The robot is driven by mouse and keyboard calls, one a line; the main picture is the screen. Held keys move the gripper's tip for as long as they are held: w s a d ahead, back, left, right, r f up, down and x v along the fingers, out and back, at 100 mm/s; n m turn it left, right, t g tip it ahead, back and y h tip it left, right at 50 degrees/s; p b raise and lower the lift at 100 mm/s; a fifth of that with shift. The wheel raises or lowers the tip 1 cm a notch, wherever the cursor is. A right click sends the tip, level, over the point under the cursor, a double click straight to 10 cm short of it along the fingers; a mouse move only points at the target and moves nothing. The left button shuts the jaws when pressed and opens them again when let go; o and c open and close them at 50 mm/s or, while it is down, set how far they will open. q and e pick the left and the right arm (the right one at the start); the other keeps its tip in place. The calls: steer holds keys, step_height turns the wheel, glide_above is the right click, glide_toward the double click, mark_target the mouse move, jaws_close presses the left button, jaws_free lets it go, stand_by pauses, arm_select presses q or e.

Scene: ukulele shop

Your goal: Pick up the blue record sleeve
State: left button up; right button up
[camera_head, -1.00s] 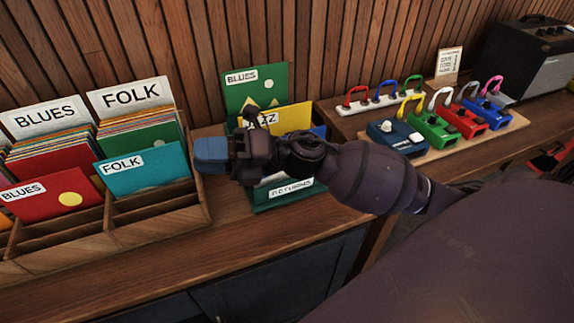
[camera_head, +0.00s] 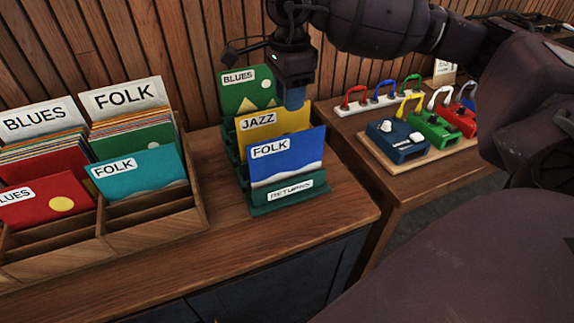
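The blue record sleeve (camera_head: 287,161), labelled FOLK with a white wave at its lower edge, stands at the front of the green RETURNS rack (camera_head: 289,198). Behind it stand a yellow JAZZ sleeve (camera_head: 275,121) and a green BLUES sleeve (camera_head: 247,87). My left gripper is not in view.
A wooden record bin (camera_head: 155,217) with FOLK and BLUES sections stands at the left. Several coloured pedals with cables sit on a wooden board (camera_head: 420,159) at the right. The counter front (camera_head: 230,235) is clear. A slatted wall is behind.

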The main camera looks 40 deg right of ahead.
mark_target(287, 137)
steer(key=f, duration=1)
steer(key=shift+w+f+b, duration=0.2)
steer(key=shift+f+b, duration=0.15)
jaws_close()
